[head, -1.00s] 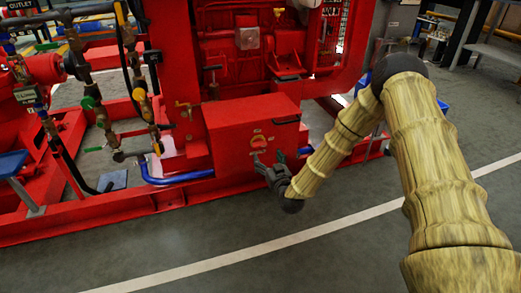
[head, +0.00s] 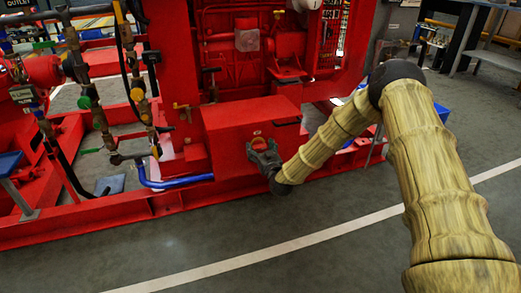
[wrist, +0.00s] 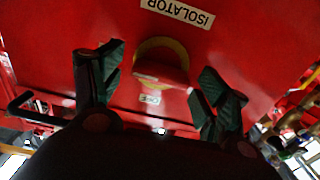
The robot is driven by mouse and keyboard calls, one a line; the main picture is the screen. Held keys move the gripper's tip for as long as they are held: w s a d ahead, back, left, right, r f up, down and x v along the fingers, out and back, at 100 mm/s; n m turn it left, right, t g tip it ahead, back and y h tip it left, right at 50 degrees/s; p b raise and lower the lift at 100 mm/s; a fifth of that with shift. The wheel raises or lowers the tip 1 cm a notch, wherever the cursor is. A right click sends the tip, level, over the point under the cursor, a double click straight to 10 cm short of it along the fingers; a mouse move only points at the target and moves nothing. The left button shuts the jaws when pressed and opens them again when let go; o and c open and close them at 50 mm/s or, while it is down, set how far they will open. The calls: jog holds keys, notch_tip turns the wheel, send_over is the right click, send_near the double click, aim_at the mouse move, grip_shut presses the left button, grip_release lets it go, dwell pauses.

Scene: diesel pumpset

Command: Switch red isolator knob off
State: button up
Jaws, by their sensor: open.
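The red isolator knob (wrist: 160,70) sits on a yellow round plate on the front of a red box (head: 235,130). In the wrist view a label reading ISOLATOR and a small label reading OFF lie on either side of it, both upside down. In the head view the knob (head: 260,143) is partly hidden by my gripper. My gripper (head: 263,154) is at the box front, at the knob. In the wrist view my gripper (wrist: 158,88) is open, with one green-padded finger on each side of the knob. I cannot tell whether either finger touches it.
Pipes and valves (head: 100,110) stand left of the box. A blue hose (head: 175,183) runs low beside it. The red base frame (head: 110,222) runs along the floor. Open grey floor (head: 330,265) with a white line lies in front.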

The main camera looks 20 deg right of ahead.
jog(key=c, duration=1)
jog(key=shift+c, duration=0.2)
jog(key=shift+o, duration=0.2)
jog(key=shift+r+p, duration=0.1)
jog(key=shift+p, duration=0.25)
jog(key=n+p, duration=0.2)
jog(key=p, duration=0.1)
jog(key=shift+a+r+n, duration=0.15)
jog(key=shift+r+n, duration=0.05)
jog(key=shift+n, duration=0.1)
jog(key=n+p, duration=0.4)
jog(key=shift+a+f+n+p, duration=0.1)
jog(key=shift+a+n+p, duration=0.05)
jog(key=shift+n+p, duration=0.15)
jog(key=n+p, duration=0.2)
jog(key=n, duration=0.1)
jog(key=n+p, duration=0.1)
jog(key=n, duration=0.1)
jog(key=shift+f, duration=0.25)
jog(key=n, duration=0.5)
jog(key=shift+f+p, duration=0.2)
jog(key=shift+p, duration=0.2)
